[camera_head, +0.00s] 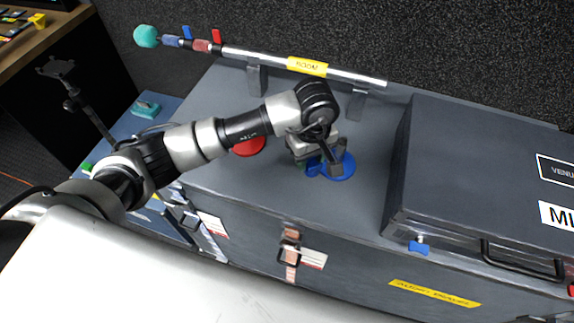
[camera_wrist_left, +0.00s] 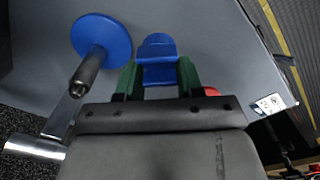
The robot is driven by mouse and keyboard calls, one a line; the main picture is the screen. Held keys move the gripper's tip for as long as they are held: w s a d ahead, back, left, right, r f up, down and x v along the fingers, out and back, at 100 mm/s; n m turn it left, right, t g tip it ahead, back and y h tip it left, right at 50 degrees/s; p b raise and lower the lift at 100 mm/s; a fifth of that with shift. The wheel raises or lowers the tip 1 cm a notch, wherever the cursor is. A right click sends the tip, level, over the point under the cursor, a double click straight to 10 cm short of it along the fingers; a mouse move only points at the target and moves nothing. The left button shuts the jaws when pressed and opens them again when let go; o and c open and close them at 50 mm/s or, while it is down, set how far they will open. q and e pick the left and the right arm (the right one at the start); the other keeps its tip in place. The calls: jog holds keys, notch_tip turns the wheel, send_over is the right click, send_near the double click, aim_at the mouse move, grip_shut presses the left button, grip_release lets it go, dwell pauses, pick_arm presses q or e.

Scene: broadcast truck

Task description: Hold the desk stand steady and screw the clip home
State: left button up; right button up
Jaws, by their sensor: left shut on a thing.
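The desk stand shows in the head view as a round blue base (camera_head: 346,168) with a dark post, on top of the grey case. In the left wrist view, the stand's blue base (camera_wrist_left: 88,32) and its post lie to the left of my fingers, apart from them. My left gripper (camera_head: 313,169) is low over the case, just left of the stand. In the left wrist view, my left gripper's green fingers (camera_wrist_left: 157,78) are shut on a blue piece, apparently the clip (camera_wrist_left: 157,50). The clip looks apart from the post. My right gripper is not in view.
A boom pole (camera_head: 345,76) lies on brackets along the back of the case (camera_head: 225,100). A red disc (camera_head: 249,147) is left of my gripper, partly behind my arm. A dark closed case (camera_head: 480,170) stands at the right. The case top in front of the stand is clear.

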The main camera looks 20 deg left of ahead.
pick_arm(q)
jog(key=d+r, duration=0.3)
jog(key=d, duration=0.2)
jog(key=shift+w+d+r+b, duration=0.15)
jog(key=shift+w+d+b, duration=0.05)
jog(key=shift+w+b, duration=0.25)
jog(key=shift+s, duration=0.1)
